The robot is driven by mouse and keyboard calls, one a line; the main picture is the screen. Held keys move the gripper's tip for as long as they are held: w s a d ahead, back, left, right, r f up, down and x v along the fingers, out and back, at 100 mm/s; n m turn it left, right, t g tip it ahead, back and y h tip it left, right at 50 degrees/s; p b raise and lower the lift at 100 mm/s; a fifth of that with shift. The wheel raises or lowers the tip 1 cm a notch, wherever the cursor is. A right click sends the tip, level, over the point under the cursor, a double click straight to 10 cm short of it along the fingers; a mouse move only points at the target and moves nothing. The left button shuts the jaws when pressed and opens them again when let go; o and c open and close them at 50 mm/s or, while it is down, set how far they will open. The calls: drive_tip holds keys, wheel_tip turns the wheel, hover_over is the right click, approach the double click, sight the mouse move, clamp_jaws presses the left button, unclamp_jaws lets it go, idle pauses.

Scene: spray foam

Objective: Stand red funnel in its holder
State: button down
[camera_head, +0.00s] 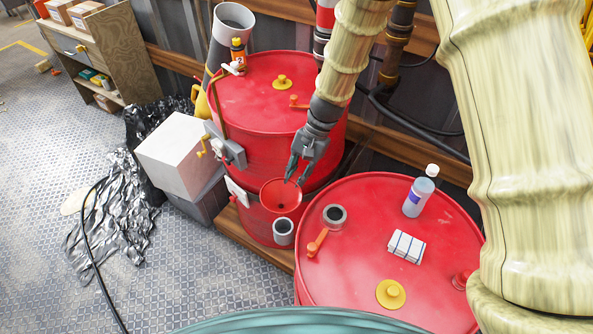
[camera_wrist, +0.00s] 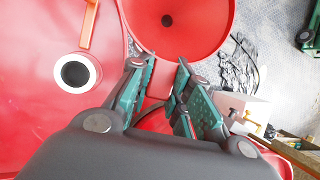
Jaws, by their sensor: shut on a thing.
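The red funnel (camera_head: 280,196) is in front of the lower red drum, mouth facing up, with a dark hole at its centre. It fills the top of the wrist view (camera_wrist: 190,25). A grey open cup (camera_head: 283,239), which looks like the holder, is just below the funnel in the picture. The funnel's spout is hidden, and I cannot tell whether funnel and cup touch.
A white box (camera_head: 175,155) stands left. The floor at left is mostly open.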

drive_tip(key=shift+s+r+p, duration=0.3)
drive_tip(key=shift+s+r, duration=0.2)
drive_tip(key=shift+s, duration=0.1)
drive_tip(key=shift+w+f+p, duration=0.15)
drive_tip(key=shift+w+p, duration=0.15)
drive_tip(key=w+f, duration=0.1)
drive_tip(key=w+f+b, duration=0.1)
drive_tip(key=f, duration=0.1)
drive_tip(key=shift+w+a, duration=0.1)
drive_tip(key=shift+w+f, duration=0.1)
drive_tip(key=shift+f, duration=0.45)
drive_tip(key=f+b, duration=0.1)
drive_tip(key=s+f+b, duration=0.1)
drive_tip(key=f, duration=0.1)
drive_tip(key=shift+s+r, duration=0.1)
drive_tip(key=shift+r, duration=0.05)
